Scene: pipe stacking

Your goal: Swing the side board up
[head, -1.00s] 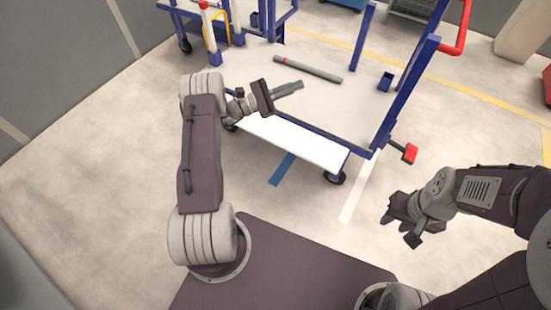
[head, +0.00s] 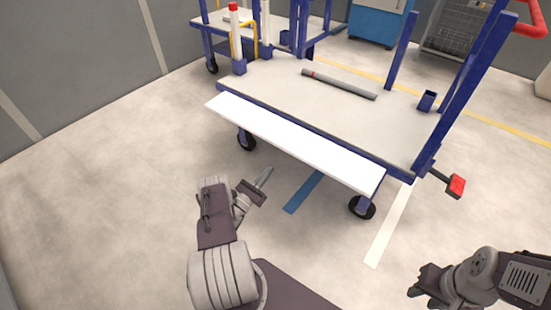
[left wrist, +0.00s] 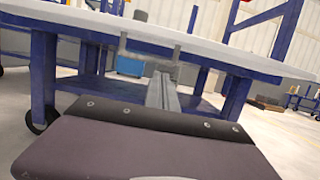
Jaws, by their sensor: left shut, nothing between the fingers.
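The side board (head: 290,138) is a long white panel along the near side of the blue cart. It hangs out from the edge of the cart's bed, tilted down toward me. In the left wrist view the board (left wrist: 215,48) crosses the top of the picture. My left gripper (head: 265,176) is shut and empty, below and in front of the board's near edge, apart from it in the head view. In the left wrist view its fingers (left wrist: 161,88) point forward under the board. My right gripper (head: 420,286) is at the lower right, far from the board; its finger opening is unclear.
A grey pipe (head: 340,84) with a red band lies on the cart bed (head: 270,82). Blue posts (head: 402,50) stand at the cart's right end, with a red pedal (head: 457,186) low beside it. The floor left of the cart is clear.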

